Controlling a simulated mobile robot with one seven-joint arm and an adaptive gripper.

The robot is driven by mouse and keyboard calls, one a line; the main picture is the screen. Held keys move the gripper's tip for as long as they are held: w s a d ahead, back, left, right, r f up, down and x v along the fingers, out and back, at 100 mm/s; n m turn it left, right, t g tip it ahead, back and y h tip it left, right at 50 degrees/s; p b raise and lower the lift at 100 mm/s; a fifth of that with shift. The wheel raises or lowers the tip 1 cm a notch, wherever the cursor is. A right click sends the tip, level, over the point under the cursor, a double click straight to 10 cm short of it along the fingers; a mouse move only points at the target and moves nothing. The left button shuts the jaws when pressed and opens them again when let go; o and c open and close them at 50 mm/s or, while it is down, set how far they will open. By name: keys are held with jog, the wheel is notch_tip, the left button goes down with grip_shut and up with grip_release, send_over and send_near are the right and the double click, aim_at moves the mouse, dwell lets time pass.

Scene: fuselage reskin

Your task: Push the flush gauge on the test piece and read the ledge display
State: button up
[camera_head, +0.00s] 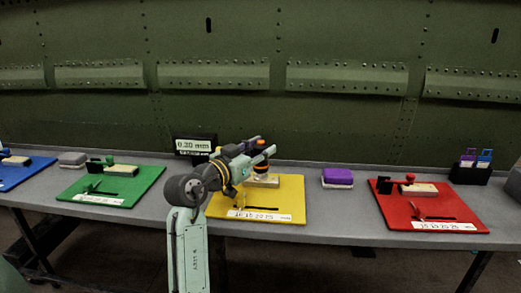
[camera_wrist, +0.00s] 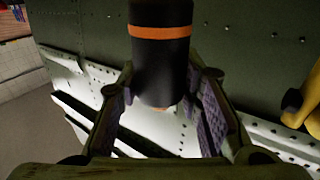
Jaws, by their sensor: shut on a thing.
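The flush gauge is a black cylinder with an orange band (camera_wrist: 160,32), and it stands between the two fingers in the wrist view. My gripper (camera_wrist: 166,100) is shut on it, with purple finger pads at its sides. In the head view the gauge's orange top (camera_head: 260,142) shows over the pale test piece (camera_head: 265,182) on the yellow mat (camera_head: 288,208). My gripper (camera_head: 262,161) hides much of the gauge there. I cannot tell whether its lower end touches the test piece. The ledge display (camera_head: 193,146) seems to read 0.30 mm; its smaller line is unreadable.
A purple block (camera_head: 338,178) lies right of the yellow mat. A red mat (camera_head: 430,212) and green mat (camera_head: 112,187) hold similar pieces. A black holder (camera_head: 470,174) stands at far right, a grey block (camera_head: 73,159) at left. The riveted green fuselage wall (camera_head: 330,115) rises behind.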

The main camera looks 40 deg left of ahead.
jog(key=shift+r+p, duration=2.05)
jog(key=shift+r, duration=1.5)
jog(key=shift+f, duration=0.15)
